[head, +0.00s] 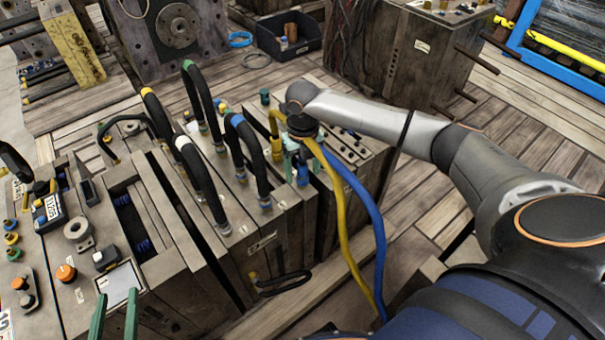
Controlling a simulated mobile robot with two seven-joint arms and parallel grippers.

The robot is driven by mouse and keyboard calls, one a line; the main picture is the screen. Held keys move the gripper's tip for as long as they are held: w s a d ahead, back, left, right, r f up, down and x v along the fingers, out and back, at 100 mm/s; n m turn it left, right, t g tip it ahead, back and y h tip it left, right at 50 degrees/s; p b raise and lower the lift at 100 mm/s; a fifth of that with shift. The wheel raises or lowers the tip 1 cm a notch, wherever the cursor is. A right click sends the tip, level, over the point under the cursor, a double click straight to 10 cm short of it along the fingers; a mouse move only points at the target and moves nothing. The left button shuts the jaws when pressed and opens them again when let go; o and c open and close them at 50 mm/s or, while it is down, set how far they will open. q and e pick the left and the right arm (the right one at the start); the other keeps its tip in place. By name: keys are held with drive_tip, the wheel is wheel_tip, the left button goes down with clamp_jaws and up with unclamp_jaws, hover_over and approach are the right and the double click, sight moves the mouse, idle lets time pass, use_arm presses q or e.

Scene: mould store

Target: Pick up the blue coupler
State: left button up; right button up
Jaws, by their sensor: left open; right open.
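A small blue coupler (302,177) stands on top of the right-hand mould block, at the foot of the hoses. My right gripper (296,160) points down from its wrist just above and around the coupler; its fingers are small and partly hidden by the hoses, so I cannot tell whether they touch it. It is open. Other blue pieces are a collar (237,119) on a black hose. My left gripper (117,297) shows only as two green fingers at the bottom left edge, apart and empty, over the front mould.
A yellow hose (341,218) and a blue hose (373,210) hang right beside my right gripper. Black looped hoses (201,178) rise from the blocks to its left. A black bin (288,38) stands behind.

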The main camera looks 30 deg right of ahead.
drive_tip(key=shift+f, duration=0.55)
use_arm(q)
drive_tip(key=shift+w+r+t, duration=0.25)
drive_tip(key=shift+r+t, duration=0.25)
drive_tip(key=shift+r, duration=0.45)
use_arm(e)
clamp_jaws()
